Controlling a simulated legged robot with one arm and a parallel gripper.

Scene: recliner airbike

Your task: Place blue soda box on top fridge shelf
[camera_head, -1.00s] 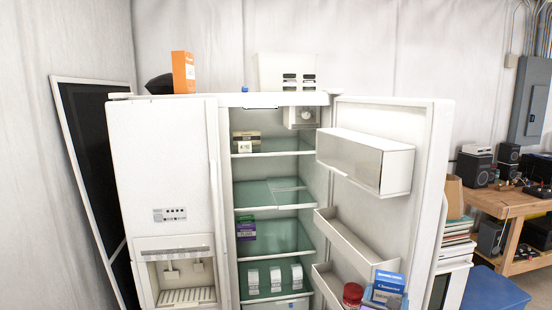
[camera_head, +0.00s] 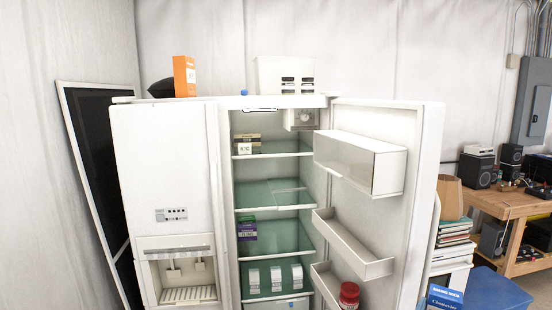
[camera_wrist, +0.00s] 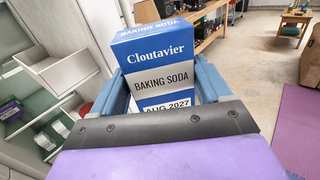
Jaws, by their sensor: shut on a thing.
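The blue and white soda box (camera_wrist: 155,68), labelled baking soda, is held between the blue fingers of my gripper (camera_wrist: 160,90) in the wrist view. My gripper is shut on it. In the head view only the top of the soda box (camera_head: 444,297) shows at the bottom edge, right of the open fridge door; my gripper is not visible there. The fridge (camera_head: 165,170) stands with its right door open. Its top shelf (camera_head: 285,148) holds a small dark and white box (camera_head: 246,144) at the left; the middle and right are bare.
The open door (camera_head: 425,200) carries a closed bin (camera_head: 360,160) and open bins (camera_head: 350,250), with a red-lidded jar (camera_head: 349,295) low down. Lower shelves hold a purple-green box (camera_head: 247,229) and several white cartons (camera_head: 275,278). A blue bin (camera_head: 500,290) and workbench stand right.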

